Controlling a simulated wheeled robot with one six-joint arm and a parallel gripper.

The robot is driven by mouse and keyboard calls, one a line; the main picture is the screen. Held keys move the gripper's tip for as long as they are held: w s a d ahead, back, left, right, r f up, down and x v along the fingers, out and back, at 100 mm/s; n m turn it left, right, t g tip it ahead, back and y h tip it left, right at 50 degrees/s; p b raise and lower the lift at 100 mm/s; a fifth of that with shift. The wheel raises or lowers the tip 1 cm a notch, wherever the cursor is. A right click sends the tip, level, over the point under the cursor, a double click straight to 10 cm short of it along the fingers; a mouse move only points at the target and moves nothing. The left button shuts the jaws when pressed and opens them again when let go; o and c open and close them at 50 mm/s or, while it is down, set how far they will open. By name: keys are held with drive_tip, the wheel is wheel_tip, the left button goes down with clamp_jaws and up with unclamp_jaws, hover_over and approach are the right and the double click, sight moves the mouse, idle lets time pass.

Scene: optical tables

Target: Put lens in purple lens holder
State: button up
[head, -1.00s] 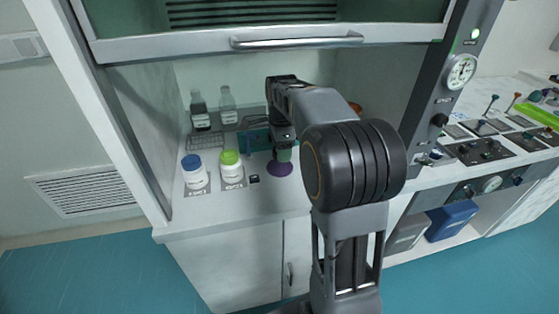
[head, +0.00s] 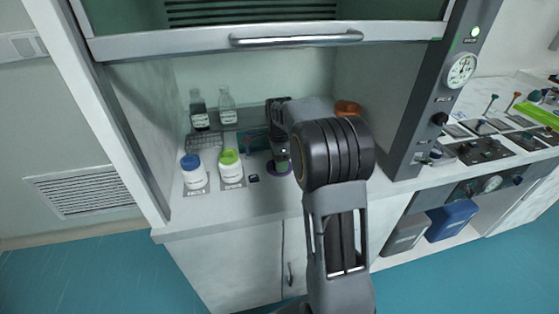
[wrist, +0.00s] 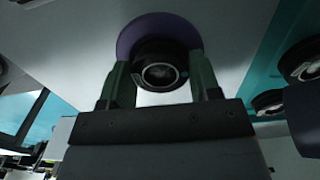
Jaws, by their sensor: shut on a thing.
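The lens (wrist: 160,70) is a dark ring with a pale round centre, held between the two green fingers of my gripper (wrist: 162,80) in the wrist view. The purple lens holder (wrist: 140,28) shows as a purple disc behind the lens there, partly covered by it. In the head view the purple holder (head: 277,173) is on the fume hood's work surface, with my gripper (head: 280,155) right over it and hiding much of it. The lens cannot be made out in the head view. Whether the lens touches the holder I cannot tell.
A blue-capped jar (head: 193,173) and a green-capped jar (head: 231,168) stand left of the holder. Two bottles (head: 200,112) stand behind, by a rack (head: 205,143). An orange thing (head: 347,107) is at the back right. The raised sash (head: 270,42) hangs above.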

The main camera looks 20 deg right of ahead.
drive_tip(key=o, duration=0.6)
drive_tip(key=shift+f, duration=0.15)
drive_tip(key=shift+c, duration=0.2)
drive_tip(key=o, duration=0.5)
drive_tip(key=shift+c, duration=0.2)
wheel_tip(320, 180, up, 12)
drive_tip(key=p, duration=0.2)
drive_tip(key=s+a+f+n+t, duration=0.1)
drive_tip(key=s+a+f+n, duration=0.1)
drive_tip(key=s+n, duration=0.4)
drive_tip(key=s+a+f+n+t, duration=0.1)
drive_tip(key=s+a+f+n, duration=0.2)
drive_tip(key=s+a+n, duration=0.2)
drive_tip(key=s+a+f+n+t, duration=0.1)
drive_tip(key=s+a+f+n, duration=0.1)
drive_tip(key=s+n, duration=0.7)
drive_tip(key=shift+s+a+f, duration=0.15)
drive_tip(key=shift+s+a, duration=0.75)
